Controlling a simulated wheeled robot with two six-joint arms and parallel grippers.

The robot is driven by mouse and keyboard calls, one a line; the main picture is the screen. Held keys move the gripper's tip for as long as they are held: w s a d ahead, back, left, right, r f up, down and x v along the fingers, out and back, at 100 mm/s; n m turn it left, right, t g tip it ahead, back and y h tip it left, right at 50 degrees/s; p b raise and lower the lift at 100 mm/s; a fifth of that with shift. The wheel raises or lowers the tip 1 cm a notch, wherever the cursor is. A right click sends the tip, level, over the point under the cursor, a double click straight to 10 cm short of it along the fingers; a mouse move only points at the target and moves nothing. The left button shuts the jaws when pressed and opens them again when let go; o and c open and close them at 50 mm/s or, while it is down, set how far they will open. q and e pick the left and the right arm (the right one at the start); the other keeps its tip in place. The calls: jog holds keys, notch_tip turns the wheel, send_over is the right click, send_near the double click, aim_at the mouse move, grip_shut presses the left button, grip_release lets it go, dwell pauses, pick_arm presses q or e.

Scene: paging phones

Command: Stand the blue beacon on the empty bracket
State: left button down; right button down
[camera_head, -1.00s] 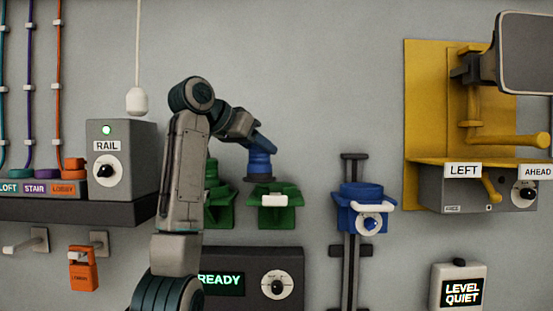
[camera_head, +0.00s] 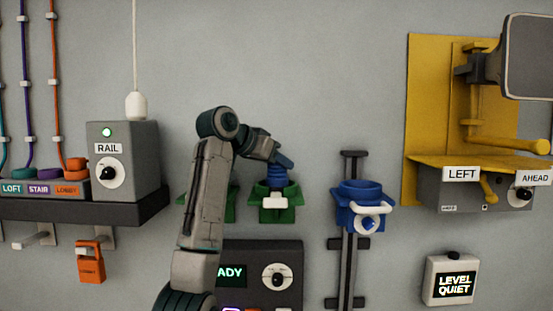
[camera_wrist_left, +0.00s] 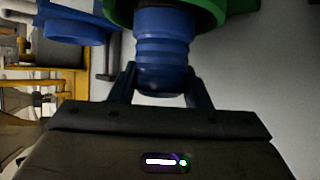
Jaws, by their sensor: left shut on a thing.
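The blue beacon (camera_head: 278,174) is held by my left gripper (camera_head: 281,160), shut on its ribbed body. It stands nearly upright, its lower end at the top of the right green bracket (camera_head: 288,213), which has a white front bar. In the left wrist view the beacon (camera_wrist_left: 163,45) sits between the two fingers of my left gripper (camera_wrist_left: 162,84), its far end reaching into or against the green bracket's ring (camera_wrist_left: 208,10). I cannot tell whether it is fully seated. My forearm partly hides the left green bracket (camera_head: 231,205). My right gripper is not in view.
A blue bracket (camera_head: 350,218) with a white bar and knob is on a dark rail to the right. A dark panel (camera_head: 300,250) with a lit display is below. A grey RAIL box (camera_head: 140,150) stands left on a shelf. A yellow mount (camera_head: 422,100) is at right.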

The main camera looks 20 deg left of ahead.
pick_arm(q)
jog(key=c, duration=1.1)
grip_release()
jog(key=o, duration=0.3)
jog(key=shift+d, duration=0.1)
jog(key=shift+o, duration=0.2)
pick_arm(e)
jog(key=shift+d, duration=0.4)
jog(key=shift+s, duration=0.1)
pick_arm(q)
jog(key=shift+s+a+r+b, duration=0.1)
jog(key=shift+s+a+b, duration=0.25)
jog(key=shift+b, duration=0.1)
jog(key=b+v, duration=0.6)
jog(key=v, duration=0.5)
jog(key=shift+s+r, duration=0.15)
jog(key=shift+r, duration=0.05)
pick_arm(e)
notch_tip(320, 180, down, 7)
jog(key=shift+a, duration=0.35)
pick_arm(q)
jog(key=shift+d, duration=0.1)
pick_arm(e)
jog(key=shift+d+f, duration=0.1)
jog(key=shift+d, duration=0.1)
